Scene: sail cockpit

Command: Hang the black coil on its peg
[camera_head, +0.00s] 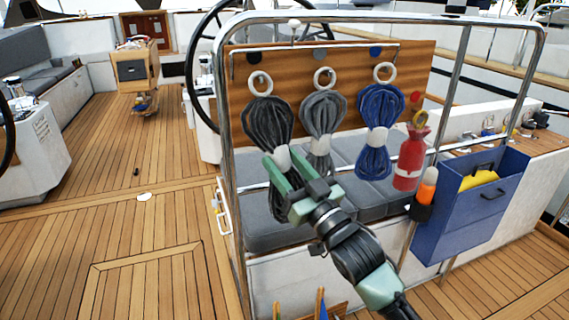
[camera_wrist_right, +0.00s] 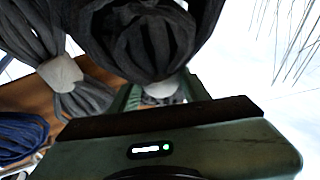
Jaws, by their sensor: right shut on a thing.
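The black coil (camera_head: 268,122) is upright in front of the left part of the wooden board (camera_head: 290,62), below a black dot (camera_head: 254,56). A white ring (camera_head: 260,83) shows at its top; I cannot tell whether it is over a peg. My right gripper (camera_head: 281,168) is shut on the coil around its pale band. In the right wrist view the black coil (camera_wrist_right: 140,40) fills the space above the gripper (camera_wrist_right: 160,92). The peg is not clearly seen. My left gripper is out of view.
The grey coil (camera_head: 323,115) hangs close to the right of the black one, then the blue coil (camera_head: 380,118). A red extinguisher (camera_head: 411,160) and a blue bin (camera_head: 470,205) are farther right. A steel rail (camera_head: 235,200) frames the board. Grey cushions (camera_head: 265,232) lie below.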

